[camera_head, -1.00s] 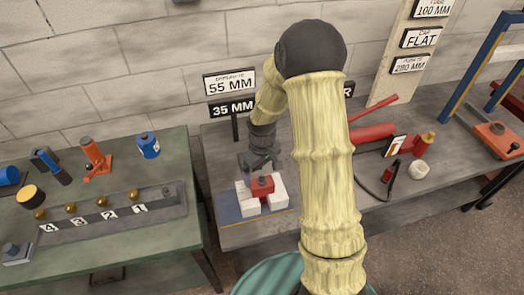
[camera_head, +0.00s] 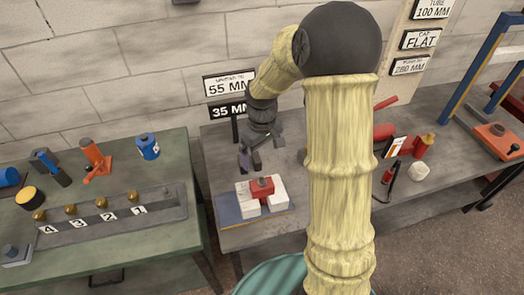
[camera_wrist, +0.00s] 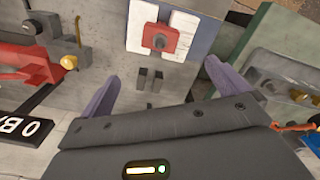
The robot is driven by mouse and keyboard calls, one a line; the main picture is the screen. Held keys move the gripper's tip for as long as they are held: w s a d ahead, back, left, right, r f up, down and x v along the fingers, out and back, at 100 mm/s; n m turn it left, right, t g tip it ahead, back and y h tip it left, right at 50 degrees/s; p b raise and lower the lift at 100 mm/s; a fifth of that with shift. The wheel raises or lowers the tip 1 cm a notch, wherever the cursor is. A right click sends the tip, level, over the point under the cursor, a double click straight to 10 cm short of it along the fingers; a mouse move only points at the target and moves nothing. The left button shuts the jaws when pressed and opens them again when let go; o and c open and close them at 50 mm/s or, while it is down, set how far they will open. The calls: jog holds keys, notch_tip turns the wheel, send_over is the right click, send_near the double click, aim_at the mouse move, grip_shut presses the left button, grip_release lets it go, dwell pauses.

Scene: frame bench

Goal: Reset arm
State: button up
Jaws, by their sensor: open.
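My gripper (camera_head: 249,160) is open and empty. It hangs in the air above and just behind the red block (camera_head: 262,188), apart from it. The red block sits between two white blocks (camera_head: 279,190) on a blue plate (camera_head: 228,209) at the left part of the grey bench. In the wrist view my gripper (camera_wrist: 158,88) shows two purple fingers spread wide, with bare bench between them. The red block (camera_wrist: 160,38) lies beyond the fingertips there. My arm hides part of the bench's middle in the head view.
A green table (camera_head: 120,237) with a numbered rail and several small parts stands at left. Signs (camera_head: 230,84) stand behind my gripper near the wall.

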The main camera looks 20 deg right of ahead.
dwell(0.5)
jog(key=s+r+m+t+p, duration=0.1)
jog(key=s+r+m, duration=0.4)
jog(key=s, duration=0.9)
jog(key=shift+d+t, duration=0.15)
jog(key=shift+t, duration=0.65)
jog(key=shift+s+r, duration=0.1)
